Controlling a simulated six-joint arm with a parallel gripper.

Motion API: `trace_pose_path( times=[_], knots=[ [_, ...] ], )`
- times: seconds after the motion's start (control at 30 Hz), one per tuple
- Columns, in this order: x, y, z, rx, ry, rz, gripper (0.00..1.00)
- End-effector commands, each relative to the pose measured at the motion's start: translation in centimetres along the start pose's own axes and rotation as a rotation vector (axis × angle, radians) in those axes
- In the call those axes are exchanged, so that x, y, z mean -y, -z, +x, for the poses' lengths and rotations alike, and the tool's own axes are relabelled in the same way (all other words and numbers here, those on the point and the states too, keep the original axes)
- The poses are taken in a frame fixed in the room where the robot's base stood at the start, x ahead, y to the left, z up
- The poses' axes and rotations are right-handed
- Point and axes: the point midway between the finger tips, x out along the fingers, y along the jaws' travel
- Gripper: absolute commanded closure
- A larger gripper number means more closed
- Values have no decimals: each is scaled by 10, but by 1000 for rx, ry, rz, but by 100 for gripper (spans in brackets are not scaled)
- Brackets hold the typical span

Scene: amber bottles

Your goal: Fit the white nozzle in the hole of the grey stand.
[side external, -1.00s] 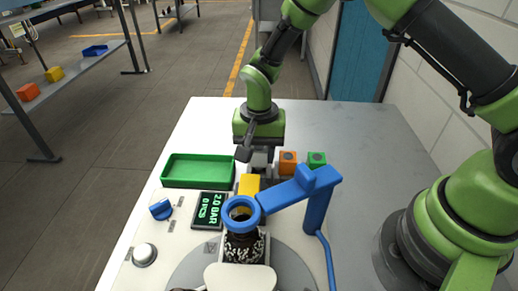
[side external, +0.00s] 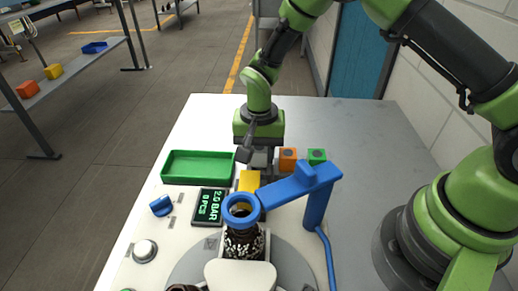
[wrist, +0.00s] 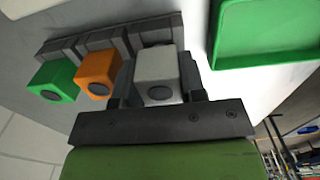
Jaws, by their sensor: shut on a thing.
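The white nozzle (wrist: 155,65) is a white block with a grey round end. It sits between the two dark fingers of my gripper (wrist: 157,88) in the wrist view, and the fingers are shut on it. The grey stand (wrist: 112,35) is a dark grey row of holders right beyond the white nozzle. The nozzle is in line with the orange and green blocks. I cannot tell whether it is in the hole or just before it. In the side external view my gripper (side external: 260,157) is low over the table, with the nozzle and stand largely hidden.
The orange block (wrist: 98,74) and green block (wrist: 53,82) stand close beside my gripper. A green tray (side external: 198,167) lies to its left. A yellow block (side external: 249,181), a blue arm with a ring (side external: 318,205) and a dark bottle (side external: 243,243) are nearer the camera.

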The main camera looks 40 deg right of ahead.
Motion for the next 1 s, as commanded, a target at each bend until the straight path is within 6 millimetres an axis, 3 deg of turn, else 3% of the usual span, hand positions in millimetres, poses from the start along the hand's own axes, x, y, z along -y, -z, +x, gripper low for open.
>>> trace_pose_path(
  times=[0.73, 0.77, 0.87, 1.0],
  knots=[
    [0, 0, 10, 0, 1, 0, 85],
    [0, 0, 10, 0, 1, 0, 58],
    [0, 0, 10, 0, 1, 0, 35],
    [0, 0, 10, 0, 0, 0, 32]
  ],
)
